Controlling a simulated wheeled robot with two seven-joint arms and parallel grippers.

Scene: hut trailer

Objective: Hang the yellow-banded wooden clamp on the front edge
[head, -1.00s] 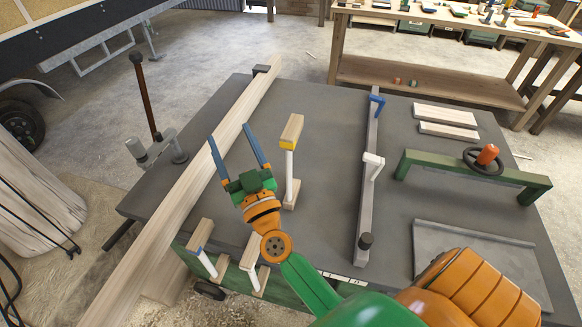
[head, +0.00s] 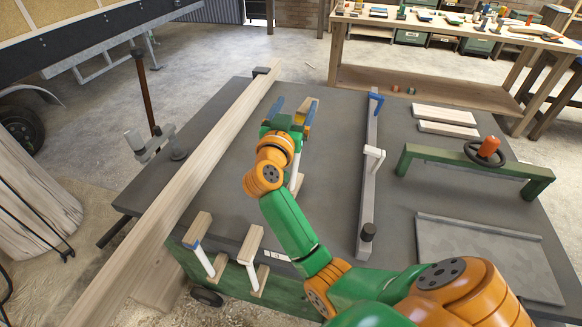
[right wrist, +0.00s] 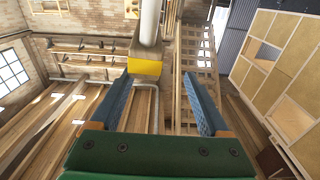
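The yellow-banded wooden clamp (head: 313,104) stands on the grey table, partly hidden behind my right gripper. Its white bar and wooden foot show below the gripper. In the right wrist view, its wooden head with the yellow band (right wrist: 145,68) lies ahead, left of centre in the gap between the blue fingers. My right gripper (head: 292,106) is open at the clamp's upper end; I cannot tell whether a finger touches it. The table's front edge (head: 228,263) is at the lower left, where two similar wooden clamps (head: 201,228) (head: 250,245) hang. My left gripper is not in view.
A long wooden beam (head: 190,170) crosses the table's left side. A grey bar clamp (head: 368,180) lies right of the clamp. A green frame with a black wheel (head: 475,165), two pale boards (head: 445,115) and a metal plate (head: 490,255) occupy the right side.

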